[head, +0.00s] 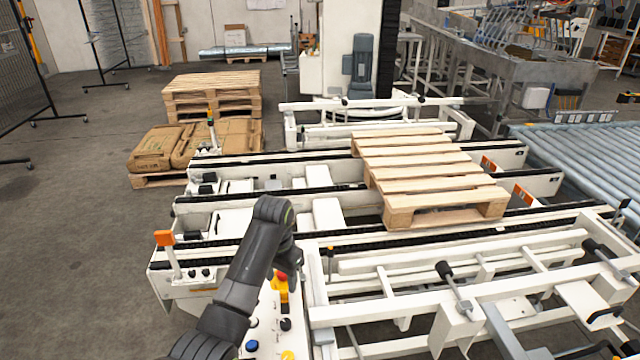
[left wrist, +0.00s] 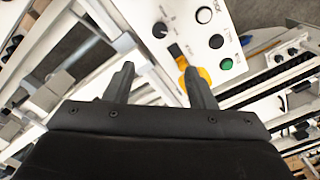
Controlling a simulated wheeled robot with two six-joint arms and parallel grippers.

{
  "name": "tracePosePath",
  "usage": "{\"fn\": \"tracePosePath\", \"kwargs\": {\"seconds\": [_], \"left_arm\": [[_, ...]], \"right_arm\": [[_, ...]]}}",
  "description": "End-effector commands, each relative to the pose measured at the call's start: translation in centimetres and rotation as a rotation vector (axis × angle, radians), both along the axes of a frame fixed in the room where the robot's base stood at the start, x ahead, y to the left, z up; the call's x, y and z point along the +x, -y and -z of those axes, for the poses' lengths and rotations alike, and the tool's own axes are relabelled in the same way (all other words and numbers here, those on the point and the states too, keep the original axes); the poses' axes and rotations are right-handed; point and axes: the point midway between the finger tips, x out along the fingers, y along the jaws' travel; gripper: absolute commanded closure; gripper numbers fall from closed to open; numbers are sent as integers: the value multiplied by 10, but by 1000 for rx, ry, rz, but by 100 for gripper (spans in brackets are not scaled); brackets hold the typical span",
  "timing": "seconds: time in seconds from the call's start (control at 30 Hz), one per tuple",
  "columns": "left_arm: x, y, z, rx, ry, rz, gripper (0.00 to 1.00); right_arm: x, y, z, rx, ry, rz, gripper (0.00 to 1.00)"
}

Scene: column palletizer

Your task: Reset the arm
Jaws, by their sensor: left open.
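My left arm (head: 240,290) comes in from the bottom of the head view and reaches over a white control panel. Its fingers are hidden there behind the arm. In the left wrist view my left gripper (left wrist: 158,84) is open, with two dark fingers apart and nothing held between them. Behind the fingers is the control panel (left wrist: 192,20), with a black knob, white, black and green buttons and a yellow part. I cannot tell whether a finger touches the yellow part. My right gripper is in neither view.
A wooden pallet (head: 425,170) lies on the chain conveyor (head: 330,186). Stacked pallets (head: 212,98) and a pallet with brown sacks (head: 195,145) stand at the back left. A roller conveyor (head: 585,150) is on the right. The floor at left (head: 70,230) is clear.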

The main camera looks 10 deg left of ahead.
Motion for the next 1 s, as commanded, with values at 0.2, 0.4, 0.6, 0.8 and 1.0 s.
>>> {"fn": "tracePosePath", "kwargs": {"seconds": [0.2, 0.4, 0.6, 0.8, 1.0], "left_arm": [[-25, -16, 28, -6, 21, -46, 50], [-84, -48, 72, -8, 84, -144, 50], [-155, -78, 96, 3, 152, -239, 50], [-232, -103, 100, 25, 219, -327, 50], [-296, -118, 85, 49, 279, -389, 50]], "right_arm": [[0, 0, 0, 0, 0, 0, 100], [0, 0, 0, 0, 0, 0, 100], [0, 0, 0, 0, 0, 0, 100], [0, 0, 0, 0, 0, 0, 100], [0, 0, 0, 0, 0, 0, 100]]}}
